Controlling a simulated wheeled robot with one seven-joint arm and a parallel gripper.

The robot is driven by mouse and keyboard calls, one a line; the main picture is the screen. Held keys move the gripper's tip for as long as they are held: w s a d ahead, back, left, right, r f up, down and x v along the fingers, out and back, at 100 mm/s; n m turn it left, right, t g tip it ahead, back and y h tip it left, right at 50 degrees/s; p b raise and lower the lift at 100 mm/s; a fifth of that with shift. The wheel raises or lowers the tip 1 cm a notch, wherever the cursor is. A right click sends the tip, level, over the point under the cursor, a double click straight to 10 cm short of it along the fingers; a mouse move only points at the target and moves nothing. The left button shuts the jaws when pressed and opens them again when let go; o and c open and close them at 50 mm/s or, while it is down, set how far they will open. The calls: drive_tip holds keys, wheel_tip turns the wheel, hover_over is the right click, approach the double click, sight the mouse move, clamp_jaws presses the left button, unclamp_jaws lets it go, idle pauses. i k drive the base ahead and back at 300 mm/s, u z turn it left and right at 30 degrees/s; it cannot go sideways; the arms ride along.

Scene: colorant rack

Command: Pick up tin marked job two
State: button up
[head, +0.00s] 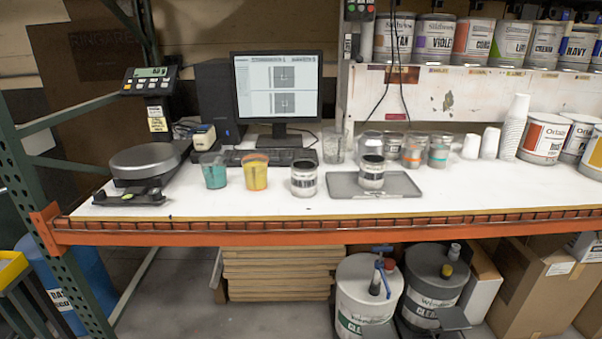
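A small silver tin with a dark top and a pale label (304,180) stands upright on the white bench. A similar tin (371,173) stands upright on a grey tray (400,188) to its right. The print on both labels is too small to read, so I cannot tell which is marked job two. Several more small tins (392,146) stand behind the tray, some with orange or teal bands, partly hidden. My gripper is not in view.
A teal cup (214,171) and a yellow cup (254,172) stand left of the tins. A scale (146,163) is at the left, and a monitor (277,88) behind. Stacked white cups (515,125) and large tins (543,137) are at the right. A low wire lip (250,224) edges the bench.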

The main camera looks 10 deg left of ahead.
sight(304, 172)
drive_tip(key=z, duration=0.05)
drive_tip(key=i, duration=0.9)
